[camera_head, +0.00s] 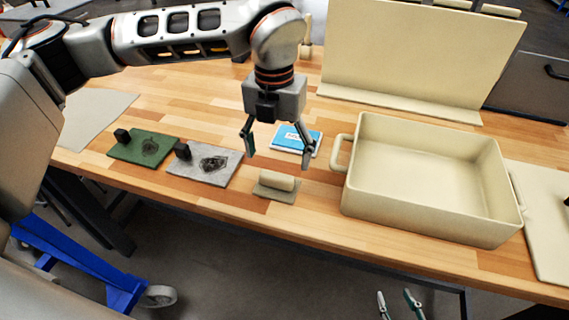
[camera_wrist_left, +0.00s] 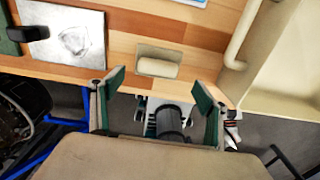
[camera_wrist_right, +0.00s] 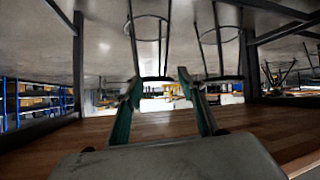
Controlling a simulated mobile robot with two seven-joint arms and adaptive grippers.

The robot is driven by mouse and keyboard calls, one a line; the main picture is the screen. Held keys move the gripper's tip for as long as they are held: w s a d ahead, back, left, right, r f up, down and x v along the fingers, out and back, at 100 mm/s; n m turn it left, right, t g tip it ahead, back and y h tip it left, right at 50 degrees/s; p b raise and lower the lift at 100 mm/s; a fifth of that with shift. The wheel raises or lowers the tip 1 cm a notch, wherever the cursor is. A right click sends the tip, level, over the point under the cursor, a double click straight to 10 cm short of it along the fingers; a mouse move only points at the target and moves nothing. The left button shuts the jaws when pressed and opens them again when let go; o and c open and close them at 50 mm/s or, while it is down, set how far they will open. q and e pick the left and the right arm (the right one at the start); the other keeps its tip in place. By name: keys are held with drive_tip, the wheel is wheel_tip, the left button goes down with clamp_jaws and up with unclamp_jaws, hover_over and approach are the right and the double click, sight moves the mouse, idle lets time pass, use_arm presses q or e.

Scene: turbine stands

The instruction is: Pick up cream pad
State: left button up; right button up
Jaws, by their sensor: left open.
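The cream pad (camera_head: 275,185) lies near the front edge of the wooden table, a small flat plate with a rounded cream bar on top. It also shows in the left wrist view (camera_wrist_left: 157,67), just beyond the fingertips. My left gripper (camera_head: 278,158) is open and empty, pointing down above and slightly behind the pad in the head view, with its fingers apart to either side. It does not touch the pad. My right gripper (camera_head: 400,305) is low in front of the table, with its fingers apart and nothing between them.
A large cream bin (camera_head: 430,225) stands right of the pad. A grey pad (camera_head: 205,165) and a green pad (camera_head: 140,148), each with a black block, lie to the left. A blue-and-white box (camera_head: 297,139) lies behind the left gripper. A cream panel (camera_head: 415,60) stands at the back.

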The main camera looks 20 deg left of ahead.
sight(276, 175)
use_arm(q)
drive_tip(key=shift+a, duration=0.25)
drive_tip(key=shift+s+f, duration=0.2)
drive_tip(key=shift+f, duration=0.95)
wheel_tip(276, 175, down, 4)
drive_tip(key=shift+d+f+p, duration=0.1)
drive_tip(key=shift+f+p, duration=0.05)
drive_tip(key=shift+p, duration=0.5)
drive_tip(key=shift+f, duration=0.4)
use_arm(e)
drive_tip(key=shift+s+a+r, duration=0.1)
drive_tip(key=shift+s+r, duration=0.3)
drive_tip(key=shift+s, duration=0.45)
use_arm(q)
drive_tip(key=c, duration=1.2)
drive_tip(key=shift+c, duration=0.2)
use_arm(e)
drive_tip(key=shift+s+f+g, duration=0.15)
drive_tip(key=shift+f+g, duration=0.15)
